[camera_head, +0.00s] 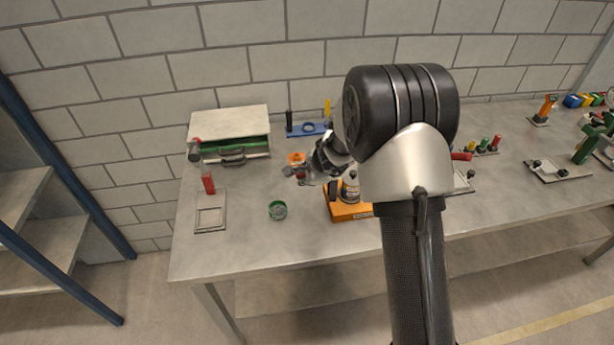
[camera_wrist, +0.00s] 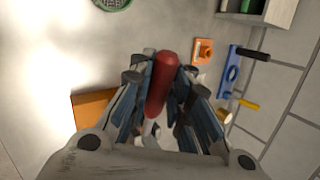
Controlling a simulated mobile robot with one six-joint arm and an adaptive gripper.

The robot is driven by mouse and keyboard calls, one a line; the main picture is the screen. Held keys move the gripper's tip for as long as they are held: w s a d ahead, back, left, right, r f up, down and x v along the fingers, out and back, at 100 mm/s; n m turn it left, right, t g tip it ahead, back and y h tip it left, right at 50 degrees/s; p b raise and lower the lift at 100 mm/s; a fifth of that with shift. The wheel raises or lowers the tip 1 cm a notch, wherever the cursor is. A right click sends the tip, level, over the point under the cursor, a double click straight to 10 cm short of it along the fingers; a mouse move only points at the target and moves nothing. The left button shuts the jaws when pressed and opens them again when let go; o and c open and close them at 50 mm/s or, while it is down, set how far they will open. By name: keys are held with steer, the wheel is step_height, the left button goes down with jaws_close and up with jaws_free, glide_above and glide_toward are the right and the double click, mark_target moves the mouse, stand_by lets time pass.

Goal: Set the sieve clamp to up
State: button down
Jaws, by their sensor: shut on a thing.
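My gripper (camera_wrist: 165,75) is shut on a red handle (camera_wrist: 161,84) with a pale stem below it, between the blue-padded fingers in the wrist view. What the stem joins is hidden by my gripper. In the head view my gripper (camera_head: 305,172) is low over the table, left of the orange base, and the handle is mostly hidden. A round green sieve (camera_head: 277,210) lies on the table apart from my gripper; its edge shows in the wrist view (camera_wrist: 112,3). I cannot tell for certain whether the held handle is the sieve clamp's.
A grey box with a green inside (camera_head: 231,134) stands at the back left. A red upright handle (camera_head: 208,183) is by a square frame (camera_head: 210,217). An orange base (camera_head: 350,212) carries a bottle. A blue holder (camera_head: 308,129) is at the back. The front-left table is clear.

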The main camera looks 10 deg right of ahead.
steer(key=c, duration=1.5)
jaws_free()
steer(key=v, duration=1.2)
